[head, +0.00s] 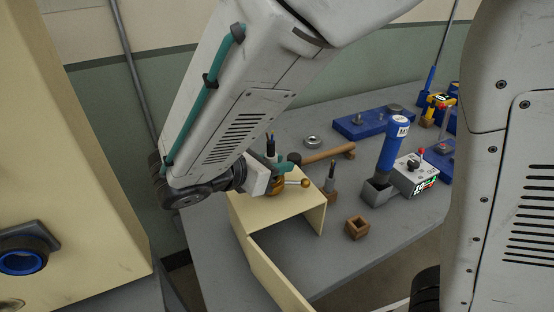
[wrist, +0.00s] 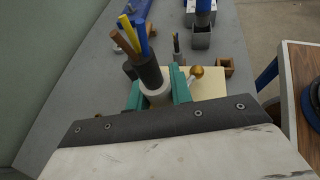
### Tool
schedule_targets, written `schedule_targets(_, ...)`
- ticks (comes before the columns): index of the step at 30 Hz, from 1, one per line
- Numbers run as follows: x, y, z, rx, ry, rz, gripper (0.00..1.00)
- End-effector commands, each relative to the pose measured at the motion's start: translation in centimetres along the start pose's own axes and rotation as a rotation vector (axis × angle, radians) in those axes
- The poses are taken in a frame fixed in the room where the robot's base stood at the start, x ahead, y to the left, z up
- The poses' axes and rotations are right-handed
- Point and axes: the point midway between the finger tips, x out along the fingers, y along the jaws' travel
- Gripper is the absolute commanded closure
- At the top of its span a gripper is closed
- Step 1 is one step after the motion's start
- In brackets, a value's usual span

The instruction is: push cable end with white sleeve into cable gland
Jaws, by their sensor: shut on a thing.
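My gripper (head: 274,172) is shut on a cable end with its teal fingers, above the top of a cream box (head: 306,198). In the wrist view the cable end (wrist: 148,72) has a black sheath, brown, yellow and blue cores pointing up, and a white sleeve (wrist: 155,94) between the fingers. The cores also show above the gripper in the head view (head: 271,145). A brass fitting (head: 278,184), seemingly the cable gland, sits on the box top just below the fingers. The fingers hide the sleeve's lower end, so I cannot tell whether it is in the gland.
A lever with a brass ball (head: 305,182) stands close right of my gripper. A second cable end (head: 330,180) stands behind the box. A wooden block (head: 357,228), a hammer (head: 328,154) and a blue tool in a grey holder (head: 378,190) are on the bench. The box door hangs open.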

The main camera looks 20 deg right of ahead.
Motion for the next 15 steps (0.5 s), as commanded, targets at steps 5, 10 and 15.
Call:
schedule_targets(5, 0.19, -0.02, -0.43, -0.001, -0.001, -0.001, 1.00)
schedule_targets(10, 0.28, -0.02, -0.66, 0.000, 0.000, 0.000, 0.70)
schedule_targets(15, 0.28, -0.01, -0.65, 0.000, 0.000, 0.000, 0.53)
